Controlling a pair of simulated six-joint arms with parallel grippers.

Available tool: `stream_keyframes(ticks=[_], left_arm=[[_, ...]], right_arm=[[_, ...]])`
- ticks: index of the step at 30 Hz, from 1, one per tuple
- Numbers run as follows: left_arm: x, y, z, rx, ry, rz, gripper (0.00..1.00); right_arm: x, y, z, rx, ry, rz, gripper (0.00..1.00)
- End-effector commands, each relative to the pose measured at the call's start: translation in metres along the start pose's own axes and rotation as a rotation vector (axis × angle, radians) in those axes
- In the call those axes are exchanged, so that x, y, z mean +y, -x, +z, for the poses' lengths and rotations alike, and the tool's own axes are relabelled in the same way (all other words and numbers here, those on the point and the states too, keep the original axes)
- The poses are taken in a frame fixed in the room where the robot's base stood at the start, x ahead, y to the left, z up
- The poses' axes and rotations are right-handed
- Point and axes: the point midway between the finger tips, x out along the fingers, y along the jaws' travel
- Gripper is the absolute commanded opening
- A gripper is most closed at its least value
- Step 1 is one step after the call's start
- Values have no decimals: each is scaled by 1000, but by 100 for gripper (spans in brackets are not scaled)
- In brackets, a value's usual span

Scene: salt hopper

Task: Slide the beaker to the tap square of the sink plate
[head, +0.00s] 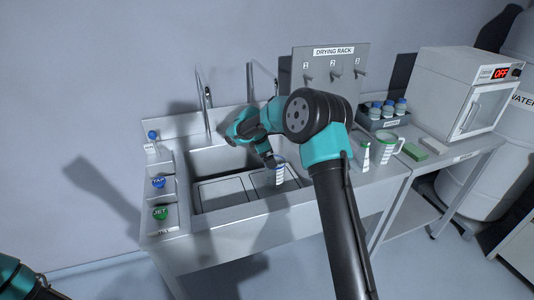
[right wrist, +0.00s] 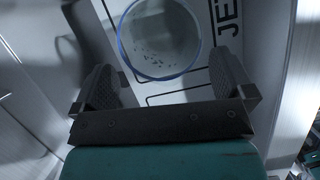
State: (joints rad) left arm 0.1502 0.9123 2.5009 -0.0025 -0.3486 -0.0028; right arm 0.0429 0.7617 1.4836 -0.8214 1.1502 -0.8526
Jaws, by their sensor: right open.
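The beaker (head: 279,173), clear with blue and white bands, stands in the sink on the right-hand square of the sink plate (head: 222,192). In the right wrist view I look down into the beaker (right wrist: 160,38); its rim is blue and dark specks show at the bottom. Letters reading "JE" are printed on the plate beside it. My right gripper (right wrist: 163,82) is open, its two fingers spread either side of the beaker's near edge; contact cannot be told. In the head view the right gripper (head: 270,162) is partly hidden by its own arm. My left gripper is out of view.
Left of the sink, a ledge holds a blue TAP knob (head: 158,182), a green JET knob (head: 160,213) and a small bottle (head: 152,148). Taps (head: 207,95) rise behind the basin. A green-striped jug (head: 388,146) and a drying rack (head: 330,70) are at the right. The plate's left square is clear.

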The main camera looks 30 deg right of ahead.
Motion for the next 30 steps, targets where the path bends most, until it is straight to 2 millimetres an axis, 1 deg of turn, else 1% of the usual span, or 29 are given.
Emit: stream_keyframes(ticks=[1,6,12,16,23,30], left_arm=[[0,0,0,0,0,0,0],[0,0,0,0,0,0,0],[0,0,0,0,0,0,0],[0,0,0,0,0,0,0],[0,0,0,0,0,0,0],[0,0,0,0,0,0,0]], right_arm=[[-1,-8,0,-1,0,-3,100],[-1,-32,0,0,1,-4,100],[-1,-50,0,1,0,-2,100],[-1,-54,0,2,0,-1,100],[0,-54,-1,2,1,-1,100],[0,-54,-1,2,1,-1,77]])
